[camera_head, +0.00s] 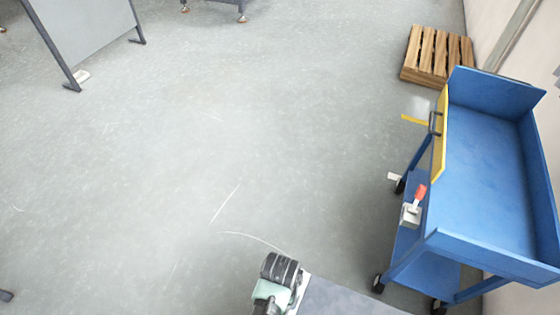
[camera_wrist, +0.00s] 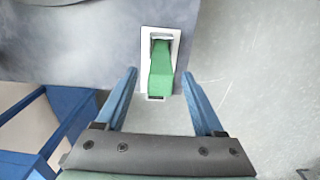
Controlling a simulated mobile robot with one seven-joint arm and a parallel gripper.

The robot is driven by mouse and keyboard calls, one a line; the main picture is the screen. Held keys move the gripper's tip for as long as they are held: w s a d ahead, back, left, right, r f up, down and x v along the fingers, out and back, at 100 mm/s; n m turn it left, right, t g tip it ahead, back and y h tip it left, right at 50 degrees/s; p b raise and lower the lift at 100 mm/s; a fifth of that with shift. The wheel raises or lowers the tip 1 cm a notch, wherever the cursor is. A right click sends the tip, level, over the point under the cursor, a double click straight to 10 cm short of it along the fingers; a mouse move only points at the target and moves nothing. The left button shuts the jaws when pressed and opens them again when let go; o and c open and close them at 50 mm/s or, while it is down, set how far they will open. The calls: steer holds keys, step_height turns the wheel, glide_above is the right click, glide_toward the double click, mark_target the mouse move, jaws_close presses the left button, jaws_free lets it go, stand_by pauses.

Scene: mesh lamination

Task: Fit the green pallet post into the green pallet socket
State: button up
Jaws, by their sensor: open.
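In the wrist view, a green block (camera_wrist: 161,72) shows straight ahead between my fingers. It sits within a white rectangular frame (camera_wrist: 174,42) at the edge of a grey mottled surface (camera_wrist: 85,40). I cannot tell from this view whether the block is the pallet post or part of the socket. A dark gap shows at the frame's upper end. My gripper (camera_wrist: 158,76) is open, one blue finger to each side of the block, with gaps between. I cannot tell how far the fingertips are from it. Neither post nor socket can be made out in the head view.
A blue cart (camera_head: 490,150) stands at the right, with a red-handled item (camera_head: 420,193) on its near side. A wooden pallet (camera_head: 437,53) lies behind it by the wall. A grey panel on legs (camera_head: 85,35) stands at upper left. The floor between is clear.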

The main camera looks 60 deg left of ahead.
step_height(320, 180, down, 5)
steer(key=shift+s+r+b, duration=0.1)
steer(key=shift+b, duration=0.4)
jaws_close()
stand_by(1.1)
